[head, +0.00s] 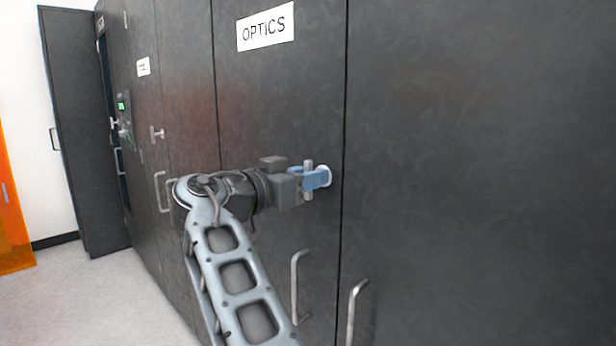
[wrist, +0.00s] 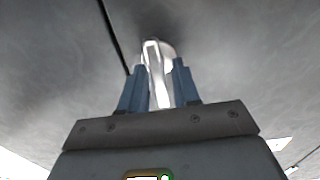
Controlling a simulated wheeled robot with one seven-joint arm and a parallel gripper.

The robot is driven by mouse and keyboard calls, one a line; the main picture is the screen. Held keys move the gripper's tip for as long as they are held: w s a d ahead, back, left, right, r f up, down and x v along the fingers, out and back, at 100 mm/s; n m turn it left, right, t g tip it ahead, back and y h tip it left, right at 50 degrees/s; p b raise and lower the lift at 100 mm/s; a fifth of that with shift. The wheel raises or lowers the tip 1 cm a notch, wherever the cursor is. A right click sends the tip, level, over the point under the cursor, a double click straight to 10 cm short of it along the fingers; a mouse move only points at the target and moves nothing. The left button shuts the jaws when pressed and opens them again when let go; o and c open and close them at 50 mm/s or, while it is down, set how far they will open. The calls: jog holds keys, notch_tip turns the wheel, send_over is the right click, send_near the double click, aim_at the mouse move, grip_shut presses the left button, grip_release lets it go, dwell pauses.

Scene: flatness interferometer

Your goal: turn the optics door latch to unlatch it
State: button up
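The optics door (head: 280,110) is a dark panel under a white OPTICS sign (head: 265,26); it looks closed. Its latch (head: 308,166) is a silver handle on a pale round base, near the door's right edge. The handle stands roughly upright in the head view. My gripper (head: 316,180) reaches it from the left, its blue fingers at the handle's height. In the wrist view the latch handle (wrist: 155,62) lies between the two fingers of my gripper (wrist: 160,85), which look closed against its sides. The fingers hide part of the handle.
Below the latch are two vertical pull handles, one on the optics door (head: 295,285) and one on the panel to its right (head: 353,312). Further left are another small latch (head: 157,133) and an open dark door (head: 85,130). The pale floor (head: 85,300) at left is clear.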

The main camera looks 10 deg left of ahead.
grip_shut()
jog(key=shift+n, duration=0.3)
jog(key=n, duration=0.3)
jog(key=n+p, duration=0.1)
jog(key=n, duration=0.2)
jog(key=shift+w+a, duration=0.1)
jog(key=shift+a, duration=0.1)
jog(key=n+p, duration=0.2)
jog(key=n, duration=0.1)
jog(key=n+p, duration=0.2)
jog(key=n, duration=0.2)
jog(key=n+p, duration=0.2)
jog(key=n, duration=0.1)
jog(key=shift+w+a+f+n, duration=0.1)
jog(key=shift+f+n, duration=0.2)
jog(key=shift+n, duration=0.1)
jog(key=shift+o, duration=1)
grip_release()
